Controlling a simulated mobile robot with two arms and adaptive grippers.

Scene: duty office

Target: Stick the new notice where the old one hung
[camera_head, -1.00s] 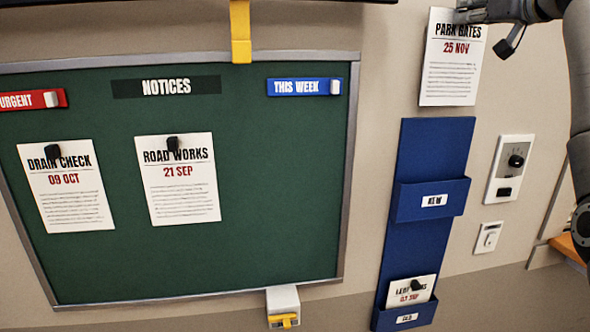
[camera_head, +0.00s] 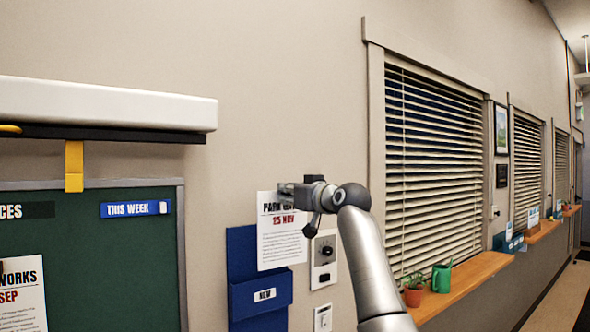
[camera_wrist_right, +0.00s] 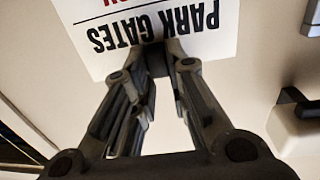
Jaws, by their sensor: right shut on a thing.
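My right gripper (camera_head: 289,188) is shut on the top edge of a white notice (camera_head: 282,247) headed PARK GATES, 25 NOV. The notice hangs upright in front of the blue wall holder, above its pocket marked NEW (camera_head: 280,305). In the right wrist view the fingertips (camera_wrist_right: 158,58) pinch the notice (camera_wrist_right: 190,22) beside its printed title. The green notice board (camera_head: 110,265) is at the left, partly out of frame. On it are a blue THIS WEEK strip (camera_head: 130,209) and a partly visible ROAD WORKS notice (camera_head: 20,300). My left gripper is not in view.
A white box-shaped unit (camera_head: 110,105) juts out above the board, with a yellow tab (camera_head: 74,165) below it. A wall control panel (camera_head: 324,262) is close right of the notice. Further right are window blinds (camera_head: 430,160) and a wooden sill (camera_head: 470,283) with a potted plant (camera_head: 413,290) and green watering can (camera_head: 441,277).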

